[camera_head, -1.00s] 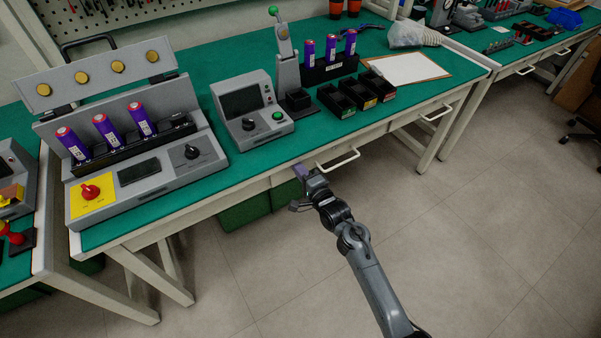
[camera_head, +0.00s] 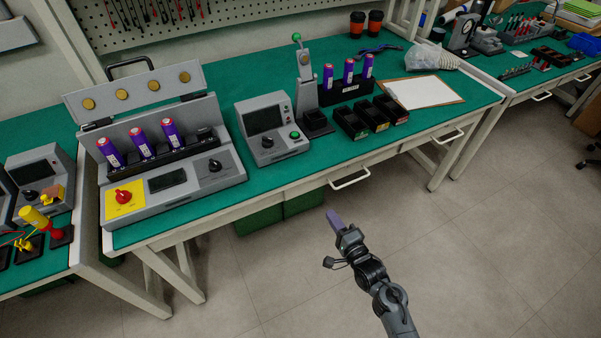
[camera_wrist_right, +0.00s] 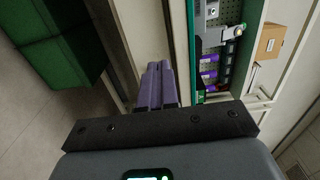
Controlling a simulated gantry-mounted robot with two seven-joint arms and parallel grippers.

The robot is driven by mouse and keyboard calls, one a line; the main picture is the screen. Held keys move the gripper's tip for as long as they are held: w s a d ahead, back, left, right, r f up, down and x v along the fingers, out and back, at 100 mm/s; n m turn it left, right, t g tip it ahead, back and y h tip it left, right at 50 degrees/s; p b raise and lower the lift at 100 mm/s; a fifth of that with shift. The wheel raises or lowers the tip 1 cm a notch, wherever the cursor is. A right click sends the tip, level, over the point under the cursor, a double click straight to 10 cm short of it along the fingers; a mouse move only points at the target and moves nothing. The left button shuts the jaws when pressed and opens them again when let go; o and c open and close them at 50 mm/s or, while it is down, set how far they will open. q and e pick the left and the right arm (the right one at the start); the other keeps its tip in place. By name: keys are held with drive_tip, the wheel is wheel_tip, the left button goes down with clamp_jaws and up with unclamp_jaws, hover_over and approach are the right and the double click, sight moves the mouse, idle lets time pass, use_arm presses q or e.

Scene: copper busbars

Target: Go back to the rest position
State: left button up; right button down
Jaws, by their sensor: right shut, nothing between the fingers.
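My right gripper (camera_head: 333,218) is in front of the bench, over the floor and clear of the bench edge. Its purple fingers are closed together with nothing between them, and they also show in the right wrist view (camera_wrist_right: 158,85). My left gripper is in no view. The grey charging station (camera_head: 190,180) stands on the green bench with its lid raised. Purple cells (camera_head: 143,143) stand in its slots, and the slot at the right end looks empty.
The green bench top (camera_head: 250,85) has its front edge beyond my right gripper. On it are a grey tester (camera_head: 265,125), black bins (camera_head: 370,117), a rack of purple cells (camera_head: 348,72) and a clipboard (camera_head: 425,92). A drawer handle (camera_head: 350,179) sticks out. The floor is open.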

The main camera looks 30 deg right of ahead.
drive_tip(key=s+a+r+n+g+y+p, duration=0.1)
drive_tip(key=s+a+r+n+g+p, duration=0.7)
drive_tip(key=s+r+p, duration=0.45)
drive_tip(key=s+r+n+g+h, duration=0.15)
drive_tip(key=s+n+g, duration=0.45)
drive_tip(key=s+n, duration=0.6)
wheel_tip(320, 180, up, 38)
drive_tip(key=s+p, duration=0.1)
drive_tip(key=p, duration=3.6)
drive_tip(key=shift+p, duration=0.4)
drive_tip(key=shift+s, duration=0.1)
